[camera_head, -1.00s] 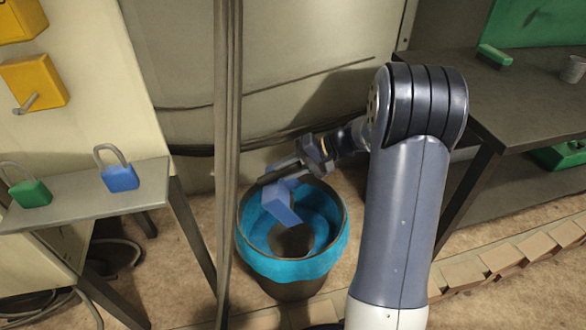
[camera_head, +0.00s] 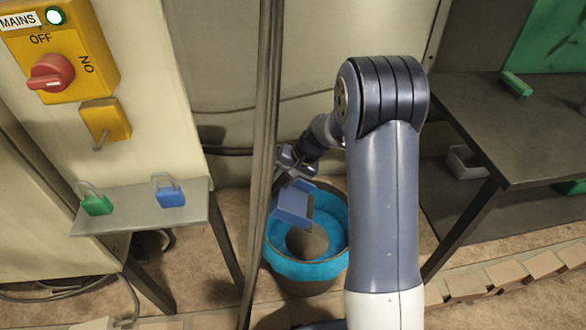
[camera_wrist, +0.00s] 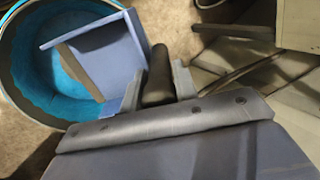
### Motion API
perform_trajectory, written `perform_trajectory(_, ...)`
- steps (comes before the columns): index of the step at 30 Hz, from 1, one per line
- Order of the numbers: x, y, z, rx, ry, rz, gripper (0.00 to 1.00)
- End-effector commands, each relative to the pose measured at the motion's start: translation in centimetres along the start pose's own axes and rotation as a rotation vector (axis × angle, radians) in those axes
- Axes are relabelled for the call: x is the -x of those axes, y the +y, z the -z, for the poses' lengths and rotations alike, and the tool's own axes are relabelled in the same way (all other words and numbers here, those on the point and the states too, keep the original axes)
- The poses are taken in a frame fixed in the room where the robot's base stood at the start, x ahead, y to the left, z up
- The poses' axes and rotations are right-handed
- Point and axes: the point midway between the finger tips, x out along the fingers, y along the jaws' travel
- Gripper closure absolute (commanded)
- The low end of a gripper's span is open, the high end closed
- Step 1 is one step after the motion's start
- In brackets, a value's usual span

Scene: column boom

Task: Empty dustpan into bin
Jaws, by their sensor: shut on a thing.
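The blue dustpan (camera_head: 293,203) hangs tilted over the bin in the head view, and its pan (camera_wrist: 112,52) shows large in the wrist view. My gripper (camera_head: 288,160) is shut on the dustpan's dark handle (camera_wrist: 157,77). The bin (camera_head: 310,284) is a dark round tub with a bright blue liner, standing on the floor under the dustpan. Its lined rim (camera_wrist: 22,92) shows at the left of the wrist view. A round grey-brown area shows inside the bin; I cannot tell what it is. No debris is distinguishable on the pan.
A dark vertical post (camera_head: 262,150) stands just left of the bin. A small shelf (camera_head: 140,222) with a green padlock (camera_head: 96,204) and a blue padlock (camera_head: 170,196) is at left, below a yellow mains switch box (camera_head: 62,50). A dark workbench (camera_head: 500,130) stands at right.

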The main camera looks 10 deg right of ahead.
Motion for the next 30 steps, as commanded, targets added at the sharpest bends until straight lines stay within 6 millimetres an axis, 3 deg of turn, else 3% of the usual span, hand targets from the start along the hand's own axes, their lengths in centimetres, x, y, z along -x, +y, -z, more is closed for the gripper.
perform_trajectory(4, -0.3, -1.5, -0.1, 0.006, -0.001, -0.077, 1.0)
perform_trajectory(24, -5.9, -3.5, 0.0, 0.008, -0.001, -0.456, 1.0)
perform_trajectory(30, -6.6, -3.8, 0.0, 0.003, 0.002, -0.515, 1.0)
